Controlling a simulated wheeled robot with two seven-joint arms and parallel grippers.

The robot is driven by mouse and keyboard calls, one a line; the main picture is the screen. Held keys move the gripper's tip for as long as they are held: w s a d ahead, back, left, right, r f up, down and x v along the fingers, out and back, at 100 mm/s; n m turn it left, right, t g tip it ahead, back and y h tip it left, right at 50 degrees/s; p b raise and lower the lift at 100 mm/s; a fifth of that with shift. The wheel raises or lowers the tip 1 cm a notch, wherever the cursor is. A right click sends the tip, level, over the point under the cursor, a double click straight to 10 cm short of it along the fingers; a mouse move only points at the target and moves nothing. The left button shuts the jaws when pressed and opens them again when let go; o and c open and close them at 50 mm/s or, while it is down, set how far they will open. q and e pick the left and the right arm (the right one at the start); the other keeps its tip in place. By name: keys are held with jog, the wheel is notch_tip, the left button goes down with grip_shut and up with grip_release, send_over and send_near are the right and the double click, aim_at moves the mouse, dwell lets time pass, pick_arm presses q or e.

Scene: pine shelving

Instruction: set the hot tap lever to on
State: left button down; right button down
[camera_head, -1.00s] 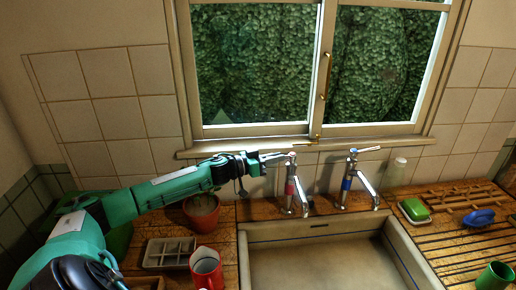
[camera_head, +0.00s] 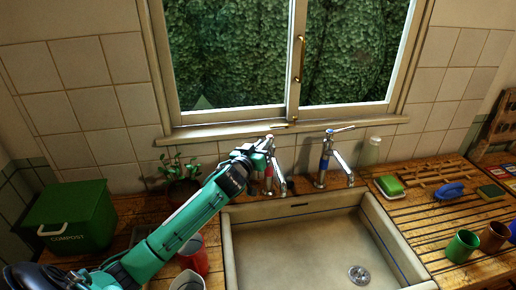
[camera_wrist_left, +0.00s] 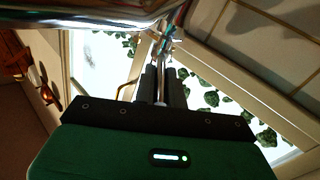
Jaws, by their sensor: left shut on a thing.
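The hot tap (camera_head: 268,178), a chrome tap with a red band, stands at the sink's back left. My left gripper (camera_head: 265,145) is at its top, shut on the tap's lever, and mostly hides the lever in the head view. In the left wrist view, the two dark fingers (camera_wrist_left: 162,84) close around a thin metal lever (camera_wrist_left: 161,90), with chrome tap parts above it. The lever's exact angle is hard to tell. My right gripper is not in view.
The blue-banded tap (camera_head: 324,160) stands to the right, its lever free. The sink (camera_head: 300,212) is empty. A potted plant (camera_head: 182,178), a red mug (camera_head: 194,256) and a green compost bin (camera_head: 72,218) are left. A bottle (camera_head: 371,151) stands near the wall.

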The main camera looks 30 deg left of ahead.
pick_arm(q)
jog(key=shift+d+n+y, duration=0.15)
jog(key=shift+n+y, duration=0.25)
jog(key=shift+y, duration=0.2)
jog(key=shift+r, duration=0.1)
jog(key=c, duration=1.5)
grip_release()
jog(key=shift+o, duration=0.2)
jog(key=s+d+p, duration=0.1)
jog(key=s+p, duration=0.1)
jog(key=s, duration=1.1)
jog(key=shift+s+d, duration=0.2)
jog(key=shift+s, duration=0.15)
jog(key=shift+c, duration=0.4)
